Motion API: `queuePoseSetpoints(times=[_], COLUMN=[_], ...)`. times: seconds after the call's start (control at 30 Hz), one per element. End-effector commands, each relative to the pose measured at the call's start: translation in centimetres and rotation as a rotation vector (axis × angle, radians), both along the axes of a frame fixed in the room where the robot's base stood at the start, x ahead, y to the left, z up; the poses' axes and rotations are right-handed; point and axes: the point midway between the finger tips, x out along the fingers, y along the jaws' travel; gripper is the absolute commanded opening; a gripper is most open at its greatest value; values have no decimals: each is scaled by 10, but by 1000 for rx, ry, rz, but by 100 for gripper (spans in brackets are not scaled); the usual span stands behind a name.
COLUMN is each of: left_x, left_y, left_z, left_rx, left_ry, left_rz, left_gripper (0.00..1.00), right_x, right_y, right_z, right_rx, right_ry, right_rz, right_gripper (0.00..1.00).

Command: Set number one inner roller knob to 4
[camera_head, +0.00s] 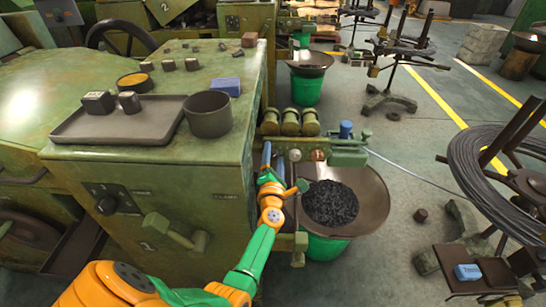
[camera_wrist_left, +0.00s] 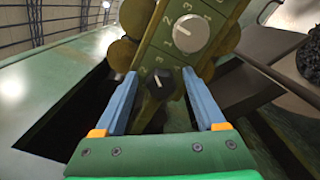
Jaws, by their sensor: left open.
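My left gripper (camera_head: 270,178) is at the green roller unit on the machine's right side. In the left wrist view its two blue fingers are open (camera_wrist_left: 160,82), with a dark knob (camera_wrist_left: 160,84) between and beyond them; I cannot tell whether they touch it. The dark knob has a small white mark near its top. A pale round knob (camera_wrist_left: 190,34) sits above it, with digits printed around it. In the head view a pale knob (camera_head: 295,155) and a brownish knob (camera_head: 317,155) show on the unit. I cannot tell which knob is number one. My right gripper is not in view.
A bowl of dark pieces (camera_head: 330,203) stands right of my gripper. A tray (camera_head: 125,125) and a dark pot (camera_head: 208,114) stand on the machine top. A lever (camera_head: 165,232) sticks out of the front. A wire coil (camera_head: 490,165) stands at the right.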

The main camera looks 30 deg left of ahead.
Motion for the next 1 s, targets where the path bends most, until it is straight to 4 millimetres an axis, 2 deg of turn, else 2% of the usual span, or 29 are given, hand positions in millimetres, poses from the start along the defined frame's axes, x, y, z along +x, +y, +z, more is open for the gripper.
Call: queuePoseSetpoints(times=[0.1,0.3,0.33,0.5,0.6,1.0], left_x=[8,9,9,9,9,9], left_y=[5,5,5,5,5,5], left_z=[-1,0,0,0,0,1], left_rx=[0,0,0,0,0,64], left_ry=[0,1,1,1,1,41], left_rz=[0,-1,-1,-1,-1,0], left_gripper=[72,72,70,24,0,0], right_x=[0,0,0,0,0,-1], right_y=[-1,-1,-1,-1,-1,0], right_z=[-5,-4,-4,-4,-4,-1], right_rx=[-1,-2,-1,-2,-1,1], right_ry=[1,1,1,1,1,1], right_rz=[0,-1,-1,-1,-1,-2], right_gripper=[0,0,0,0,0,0])
